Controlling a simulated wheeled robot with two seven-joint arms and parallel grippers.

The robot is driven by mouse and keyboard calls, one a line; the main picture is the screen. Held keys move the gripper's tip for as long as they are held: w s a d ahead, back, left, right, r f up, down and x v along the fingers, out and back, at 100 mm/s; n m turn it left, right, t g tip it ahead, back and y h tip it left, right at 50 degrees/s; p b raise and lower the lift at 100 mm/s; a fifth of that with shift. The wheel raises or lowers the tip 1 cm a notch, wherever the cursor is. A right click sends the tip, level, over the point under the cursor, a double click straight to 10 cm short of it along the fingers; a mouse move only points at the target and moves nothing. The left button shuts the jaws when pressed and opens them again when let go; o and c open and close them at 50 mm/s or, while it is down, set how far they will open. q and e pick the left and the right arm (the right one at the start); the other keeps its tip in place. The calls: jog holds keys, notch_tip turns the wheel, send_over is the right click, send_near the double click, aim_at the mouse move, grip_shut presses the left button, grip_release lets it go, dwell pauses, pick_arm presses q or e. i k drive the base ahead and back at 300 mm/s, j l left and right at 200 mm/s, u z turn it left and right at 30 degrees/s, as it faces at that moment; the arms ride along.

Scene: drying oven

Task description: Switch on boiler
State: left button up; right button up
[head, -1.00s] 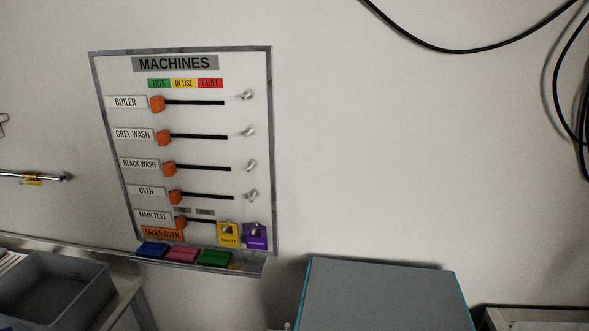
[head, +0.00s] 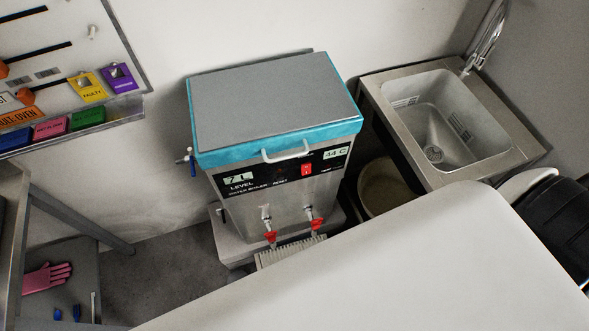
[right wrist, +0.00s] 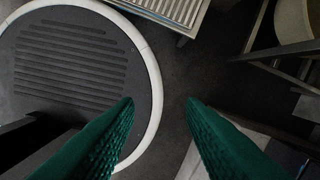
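The boiler (head: 265,165) stands against the wall in the middle of the head view. It is a steel box with a grey lid edged in blue and a pale handle at the front. Its black front panel holds a red switch (head: 307,170), a level display reading 7 L and a temperature display reading 44 C. Two taps with red handles stick out below. My right gripper (right wrist: 160,103) shows in the right wrist view with two green fingers apart and nothing between them, over the floor. Neither gripper shows in the head view.
A sink (head: 445,125) stands right of the boiler with a bin (head: 384,188) beside it. A white surface (head: 430,270) fills the lower right foreground. The machines board (head: 60,60) hangs upper left. A pink glove (head: 47,277) lies lower left. Floor left of the boiler is clear.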

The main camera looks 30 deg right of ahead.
aim_at(306, 167)
jog(key=z, duration=0.65)
